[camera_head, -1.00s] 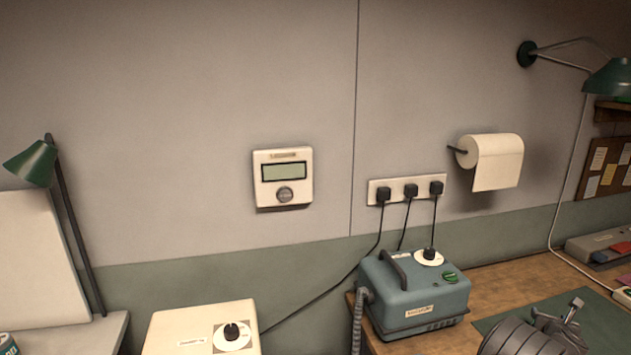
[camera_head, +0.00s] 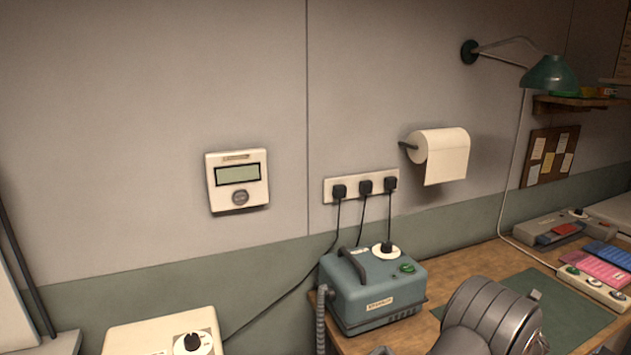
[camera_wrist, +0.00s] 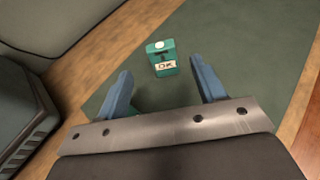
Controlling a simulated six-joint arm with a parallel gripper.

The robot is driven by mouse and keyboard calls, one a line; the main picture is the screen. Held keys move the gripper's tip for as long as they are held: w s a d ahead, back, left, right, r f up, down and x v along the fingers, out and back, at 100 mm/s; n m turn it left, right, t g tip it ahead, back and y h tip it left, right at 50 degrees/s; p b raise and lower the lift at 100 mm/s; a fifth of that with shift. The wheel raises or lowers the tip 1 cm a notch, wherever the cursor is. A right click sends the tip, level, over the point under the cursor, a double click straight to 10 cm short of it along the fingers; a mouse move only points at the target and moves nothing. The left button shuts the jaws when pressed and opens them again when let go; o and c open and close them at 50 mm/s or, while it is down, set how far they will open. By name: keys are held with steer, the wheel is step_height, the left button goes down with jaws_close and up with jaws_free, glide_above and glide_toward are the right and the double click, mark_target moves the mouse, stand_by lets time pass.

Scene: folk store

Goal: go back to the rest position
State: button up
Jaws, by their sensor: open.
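My gripper (camera_wrist: 160,92) shows in the wrist view, its two blue fingers apart with nothing between them. A small green box with a white round top and an "OK" label (camera_wrist: 164,62) stands on the green mat (camera_wrist: 220,40), beyond the fingertips and apart from them. In the head view the grey arm links are mine, at the lower right in front of the green mat (camera_head: 580,312). The gripper itself is out of the head view.
A blue-grey machine (camera_head: 372,292) with a hose stands on the wooden bench left of my arm. Coloured packs (camera_head: 600,268) and a switch strip (camera_head: 592,287) lie to the right. A cream box (camera_head: 160,332) is at lower left. The wall holds a paper roll (camera_head: 445,158) and a green lamp (camera_head: 550,73).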

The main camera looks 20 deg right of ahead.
steer(key=x, duration=0.9)
steer(key=shift+w+d+f, duration=0.15)
steer(key=shift+w+f, duration=0.05)
steer(key=shift+f, duration=0.05)
steer(key=r, duration=0.2)
steer(key=s+r, duration=0.1)
steer(key=r, duration=0.2)
steer(key=s+a+r, duration=0.2)
steer(key=s+r, duration=0.5)
steer(key=s, duration=0.3)
steer(key=w+a+r+n+t+y, duration=0.1)
steer(key=w+a+r, duration=0.7)
steer(key=w, duration=0.3)
steer(key=w+a+r+n+t+y, duration=0.1)
steer(key=w+a+r+n+y, duration=0.1)
steer(key=w+a+r, duration=0.5)
steer(key=w+a+r+n+t+y, duration=0.1)
steer(key=w+a+r+n+y, duration=0.1)
steer(key=w+a+r, duration=0.6)
steer(key=w+a, duration=0.3)
steer(key=w, duration=0.4)
steer(key=shift+w+a+r, duration=0.25)
steer(key=shift+r, duration=0.05)
